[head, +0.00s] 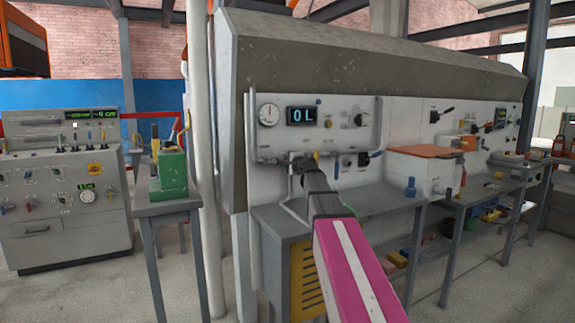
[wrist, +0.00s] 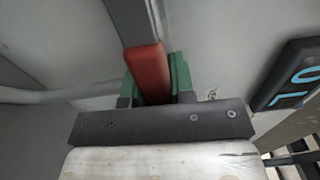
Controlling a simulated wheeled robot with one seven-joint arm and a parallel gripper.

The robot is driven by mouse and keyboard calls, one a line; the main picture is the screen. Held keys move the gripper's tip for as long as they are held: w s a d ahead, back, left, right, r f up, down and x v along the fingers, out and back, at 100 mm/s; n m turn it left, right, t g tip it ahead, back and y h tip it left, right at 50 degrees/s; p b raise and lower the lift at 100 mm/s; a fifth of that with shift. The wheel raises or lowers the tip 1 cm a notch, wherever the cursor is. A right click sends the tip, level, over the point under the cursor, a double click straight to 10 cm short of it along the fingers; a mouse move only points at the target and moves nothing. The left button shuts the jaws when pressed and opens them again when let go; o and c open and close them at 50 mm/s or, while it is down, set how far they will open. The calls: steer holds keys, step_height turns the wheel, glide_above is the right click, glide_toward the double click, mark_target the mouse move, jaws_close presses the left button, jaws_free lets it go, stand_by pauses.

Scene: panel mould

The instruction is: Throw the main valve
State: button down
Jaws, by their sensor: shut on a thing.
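My gripper (head: 302,164) is at the lower left of the wall panel (head: 285,133), below a round gauge and a display reading "0L". In the wrist view my gripper (wrist: 153,90) has its green-padded fingers shut on a red lever handle (wrist: 147,66). A grey bar runs from the handle to the top of that view. In the head view my gripper and arm hide the handle, so I cannot tell the lever's angle there. The display (head: 302,114) also shows at the right edge of the wrist view (wrist: 294,78).
A pale pipe (wrist: 50,96) runs beside the handle in the wrist view. A workbench (head: 385,203) stands below the panel.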

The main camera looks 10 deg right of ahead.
steer(key=shift+r+n, duration=0.2)
steer(key=shift+n, duration=0.1)
steer(key=c, duration=1)
jaws_free()
steer(key=shift+o, duration=0.2)
steer(key=shift+s, duration=0.1)
steer(key=v, duration=1)
steer(key=shift+s, duration=0.35)
steer(key=shift+d, duration=0.1)
